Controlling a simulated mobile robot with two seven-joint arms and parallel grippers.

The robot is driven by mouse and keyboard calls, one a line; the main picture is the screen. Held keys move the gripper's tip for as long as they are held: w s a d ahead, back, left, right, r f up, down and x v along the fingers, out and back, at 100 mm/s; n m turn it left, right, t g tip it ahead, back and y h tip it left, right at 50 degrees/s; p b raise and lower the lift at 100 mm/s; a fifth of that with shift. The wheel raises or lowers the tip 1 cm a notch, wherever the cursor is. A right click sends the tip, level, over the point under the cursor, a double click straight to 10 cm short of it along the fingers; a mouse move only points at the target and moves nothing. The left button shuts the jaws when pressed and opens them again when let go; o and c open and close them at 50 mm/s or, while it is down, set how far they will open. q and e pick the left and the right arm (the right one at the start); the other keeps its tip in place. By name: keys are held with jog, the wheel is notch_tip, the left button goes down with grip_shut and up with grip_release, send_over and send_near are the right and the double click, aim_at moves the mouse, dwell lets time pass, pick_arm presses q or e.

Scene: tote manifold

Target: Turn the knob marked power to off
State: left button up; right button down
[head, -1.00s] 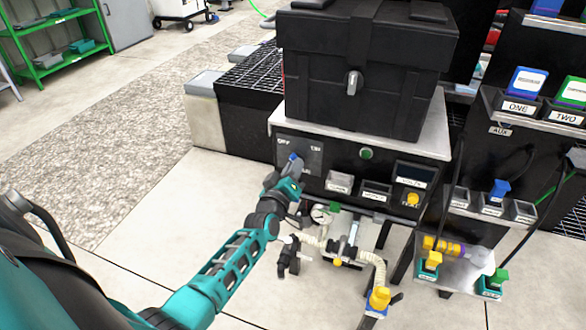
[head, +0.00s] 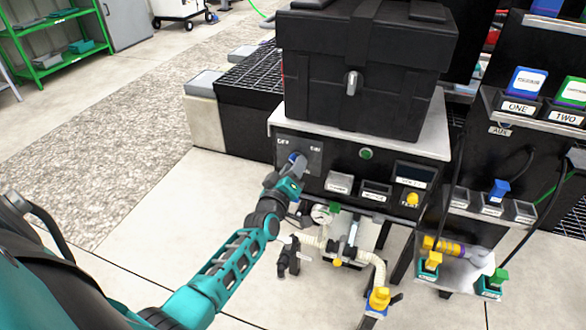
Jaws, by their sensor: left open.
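The knob panel (head: 312,151) is a dark grey plate at the left end of the black console front, with small white lettering along its top that is too blurred to read surely. A blue part of the knob (head: 293,157) shows at the panel, mostly hidden by my left gripper (head: 296,164). My left gripper is open, with its fingers at the knob; I cannot tell whether they touch it. My right gripper is not in view.
A large black case (head: 365,75) stands on the console top (head: 436,125). Right of the panel are a green button (head: 366,154), labelled bins and a yellow knob (head: 412,199). Pipes and valves (head: 345,248) lie below.

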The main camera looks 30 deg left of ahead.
pick_arm(q)
jog(key=p+v, duration=0.3)
jog(key=v, duration=1)
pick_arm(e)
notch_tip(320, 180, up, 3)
pick_arm(q)
jog(key=s+d+r+m+g+h+p, duration=0.3)
jog(key=s+d+m+g+h+p, duration=0.3)
jog(key=s+d+m+p, duration=0.3)
jog(key=s+d+m, duration=0.3)
jog(key=d+m, duration=0.1)
jog(key=m, duration=0.1)
jog(key=shift+s+d+r+m+g, duration=0.25)
jog(key=shift+d+r+m+g, duration=0.05)
jog(key=shift+d, duration=0.05)
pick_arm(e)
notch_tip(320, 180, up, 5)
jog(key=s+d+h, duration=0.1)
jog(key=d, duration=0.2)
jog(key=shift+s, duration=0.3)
pick_arm(q)
jog(key=shift+a, duration=0.15)
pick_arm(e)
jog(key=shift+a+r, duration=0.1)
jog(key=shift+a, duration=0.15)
